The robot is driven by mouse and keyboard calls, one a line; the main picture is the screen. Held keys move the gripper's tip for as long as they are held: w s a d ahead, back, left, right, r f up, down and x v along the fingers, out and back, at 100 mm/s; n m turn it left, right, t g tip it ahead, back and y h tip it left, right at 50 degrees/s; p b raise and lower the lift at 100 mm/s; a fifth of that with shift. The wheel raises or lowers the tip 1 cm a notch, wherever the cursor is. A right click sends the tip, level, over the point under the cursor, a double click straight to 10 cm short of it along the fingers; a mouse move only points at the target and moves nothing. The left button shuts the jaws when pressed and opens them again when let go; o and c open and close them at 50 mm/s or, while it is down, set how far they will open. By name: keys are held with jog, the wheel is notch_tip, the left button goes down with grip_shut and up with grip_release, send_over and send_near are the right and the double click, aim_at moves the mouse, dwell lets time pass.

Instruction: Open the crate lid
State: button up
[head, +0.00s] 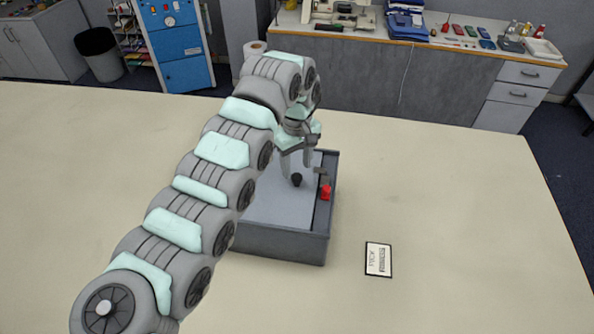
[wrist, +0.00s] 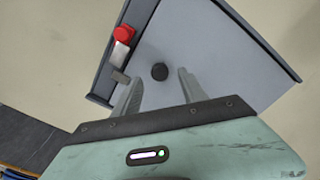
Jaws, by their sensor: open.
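The grey crate (head: 283,243) sits on the cloth table, partly hidden by my arm in the head view. Its light grey-blue lid (head: 277,208) lies flat inside the rim; it also shows in the wrist view (wrist: 210,55). A black round knob (head: 297,180) stands on the lid, and shows in the wrist view (wrist: 159,72). A red piece (head: 326,192) sits on the strip along the crate's right side; in the wrist view the red piece (wrist: 124,33) is beside a pale block. My gripper (head: 297,172) is open above the lid, its fingers on either side of the knob's line.
A small printed card (head: 378,259) lies on the table (head: 450,200) right of the crate. The table is otherwise clear around the crate. Behind it, a counter (head: 440,45) holds tools and blue bins, apart from the table.

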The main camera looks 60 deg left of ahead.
aim_at(297, 176)
jog(key=shift+f, duration=1.8)
jog(key=shift+c, duration=0.4)
grip_shut()
